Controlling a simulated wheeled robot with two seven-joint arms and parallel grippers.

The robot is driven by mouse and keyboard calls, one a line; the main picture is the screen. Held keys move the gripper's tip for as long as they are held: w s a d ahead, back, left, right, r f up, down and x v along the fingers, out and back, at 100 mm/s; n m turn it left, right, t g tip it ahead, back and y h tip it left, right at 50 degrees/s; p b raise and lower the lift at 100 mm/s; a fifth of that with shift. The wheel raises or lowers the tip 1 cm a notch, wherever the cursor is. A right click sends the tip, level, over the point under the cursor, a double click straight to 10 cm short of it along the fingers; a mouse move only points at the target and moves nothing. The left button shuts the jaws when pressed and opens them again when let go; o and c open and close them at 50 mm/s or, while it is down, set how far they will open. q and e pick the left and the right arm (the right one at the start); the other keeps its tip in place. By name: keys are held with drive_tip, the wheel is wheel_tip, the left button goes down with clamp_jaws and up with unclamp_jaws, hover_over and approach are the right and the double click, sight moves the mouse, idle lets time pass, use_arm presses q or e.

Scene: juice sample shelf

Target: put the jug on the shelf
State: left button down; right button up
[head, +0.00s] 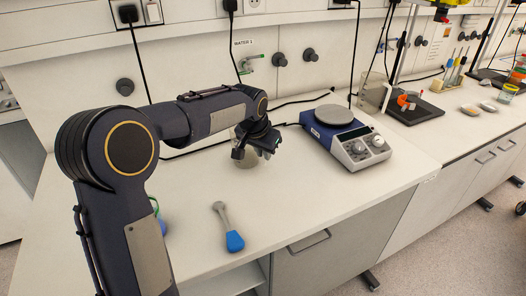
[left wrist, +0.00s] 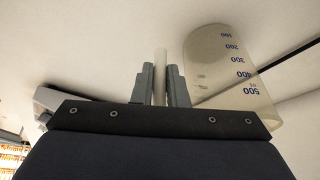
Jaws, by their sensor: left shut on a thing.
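The jug (left wrist: 222,70) is a clear, pale beaker with blue volume marks, filling the upper right of the left wrist view. In the head view the jug (head: 247,161) is mostly hidden behind my left gripper (head: 262,146), over the left part of the worktop. In the left wrist view my left gripper (left wrist: 160,88) is shut on a thin pale upright strip beside the jug, which looks like its handle. I cannot tell whether the jug touches the worktop. An open shelf space (head: 232,281) shows below the worktop's front edge. My right gripper is not in view.
A hotplate stirrer (head: 345,137) stands right of the jug. A blue-ended brush or scoop (head: 232,238) lies near the front edge. A round blue thing (head: 161,227) is partly hidden by my arm. The worktop (head: 290,195) between them is clear.

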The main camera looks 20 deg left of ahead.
use_arm(q)
drive_tip(key=shift+f, duration=0.2)
drive_tip(key=c, duration=1.4)
unclamp_jaws()
drive_tip(key=shift+c, duration=0.2)
